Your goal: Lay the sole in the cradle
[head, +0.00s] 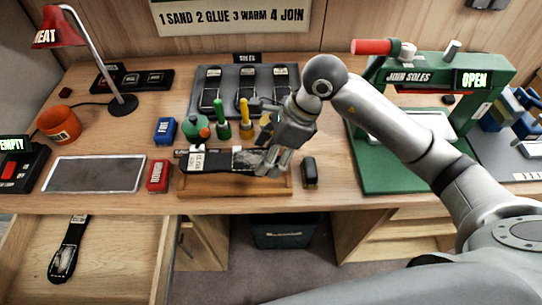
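A long black piece with a white label (215,161), which looks like a sole, lies lengthwise along the wooden cradle (235,190). Its right part is grey and partly hidden by my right gripper (273,163). The gripper points down at the cradle's right end, with its fingers at or on the piece's right end. I cannot tell whether they grip it or whether the piece rests fully in the cradle. Several black soles (248,85) stand in the grey rack behind. Another dark sole (67,250) lies in the open drawer. My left gripper is not in view.
Bottles and a yellow-handled tool (244,112) stand close behind the cradle. A red block (158,176) is left of it, a small black item (309,172) right. The green press (430,75) marked OPEN stands at right.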

